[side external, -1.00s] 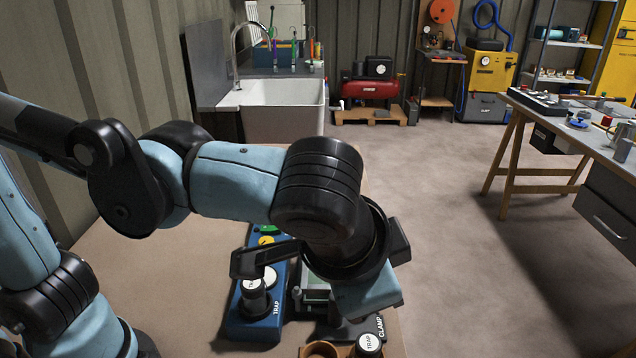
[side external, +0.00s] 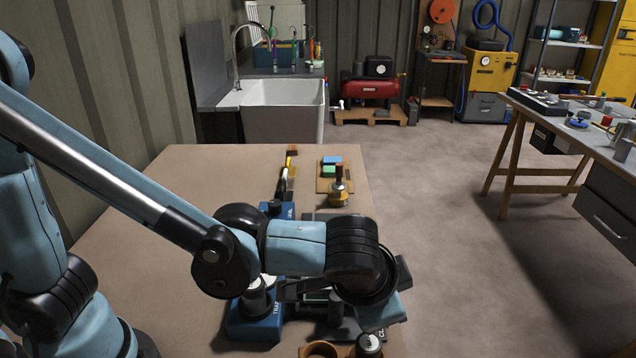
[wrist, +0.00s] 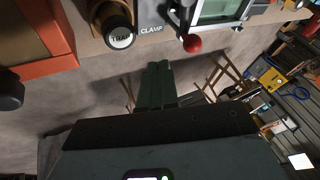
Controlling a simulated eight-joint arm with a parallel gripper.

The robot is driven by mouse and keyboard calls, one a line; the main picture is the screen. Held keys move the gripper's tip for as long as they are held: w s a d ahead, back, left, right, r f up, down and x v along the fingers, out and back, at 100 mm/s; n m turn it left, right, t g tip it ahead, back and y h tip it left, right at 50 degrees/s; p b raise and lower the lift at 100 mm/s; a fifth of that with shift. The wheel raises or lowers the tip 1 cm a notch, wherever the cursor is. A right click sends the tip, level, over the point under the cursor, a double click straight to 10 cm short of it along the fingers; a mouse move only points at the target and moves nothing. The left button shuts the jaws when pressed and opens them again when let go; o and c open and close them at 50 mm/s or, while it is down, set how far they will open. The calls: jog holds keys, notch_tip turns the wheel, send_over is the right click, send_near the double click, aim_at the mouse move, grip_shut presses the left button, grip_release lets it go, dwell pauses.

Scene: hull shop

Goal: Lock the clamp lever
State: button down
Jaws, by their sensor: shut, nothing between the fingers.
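The clamp shows at the top of the wrist view, with its CLAMP label (wrist: 151,30) and a pale green framed part (wrist: 215,8). Its lever ends in a red ball knob (wrist: 192,43) at the clamp's near edge. Whether the lever is locked cannot be told. My gripper (wrist: 157,68) is shut and empty, its dark green fingers together just below and left of the red knob in the picture, with a visible gap. In the side external view my arm hides the lever and most of the clamp (side external: 345,331).
A blue TRAP block (side external: 250,328) stands left of the clamp in the side view. The bench (side external: 210,165) is clear at far left.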

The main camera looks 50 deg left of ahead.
jog(key=shift+w+a+f, duration=0.3)
jog(key=shift+w+a, duration=0.2)
jog(key=shift+a, duration=0.2)
jog(key=shift+w+a+f, duration=0.25)
jog(key=shift+w+a, duration=0.2)
jog(key=shift+a, duration=0.25)
jog(key=shift+w+a+n+y, duration=0.1)
jog(key=shift+w+n+y, duration=0.25)
jog(key=shift+n, duration=0.35)
jog(key=n+y, duration=0.1)
jog(key=n, duration=0.1)
jog(key=w+a+n+g, duration=0.1)
jog(key=n, duration=0.1)
jog(key=w+n+g+y, duration=0.1)
jog(key=n, duration=0.1)
jog(key=shift+a+y, duration=0.35)
jog(key=shift+a, duration=0.05)
jog(key=shift+w+a+n+g, duration=0.25)
jog(key=shift+a+n, duration=0.15)
jog(key=shift+a, duration=0.1)
jog(key=shift+w+a+n+g, duration=0.15)
jog(key=shift+w+a+n, duration=0.05)
jog(key=shift+a+n, duration=0.25)
jog(key=shift+a+y, duration=0.3)
jog(key=shift+a, duration=0.75)
